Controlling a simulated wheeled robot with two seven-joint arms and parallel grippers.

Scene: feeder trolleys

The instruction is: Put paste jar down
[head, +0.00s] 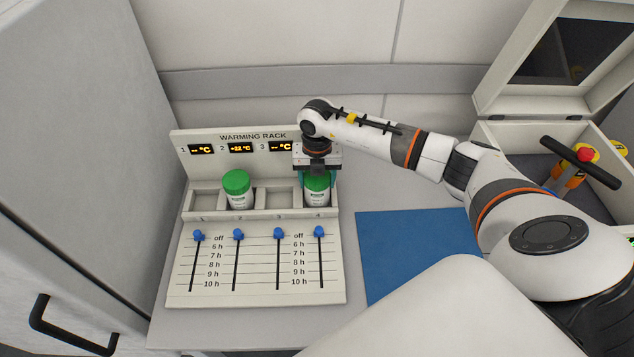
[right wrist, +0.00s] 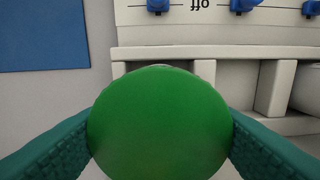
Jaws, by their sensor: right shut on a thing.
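The paste jar with a green lid and white body (head: 317,193) is upright in or just above slot 4 of the warming rack (head: 175,160). I cannot tell if it rests on the slot floor. My right gripper (head: 317,180) is shut on it from above. In the right wrist view the green lid (right wrist: 160,122) sits between the teal fingers and hides most of the slot below. A second green-lidded jar (head: 237,188) stands upright in slot 2. Slots 1 and 3 look empty. My left gripper is not in view.
Four blue sliders (head: 238,234) sit at "off" on the rack's sloped front. A blue mat (head: 410,250) lies to the right of the rack. A grey cabinet (head: 80,120) stands at the left. An open case (head: 500,130) with tools is at the right.

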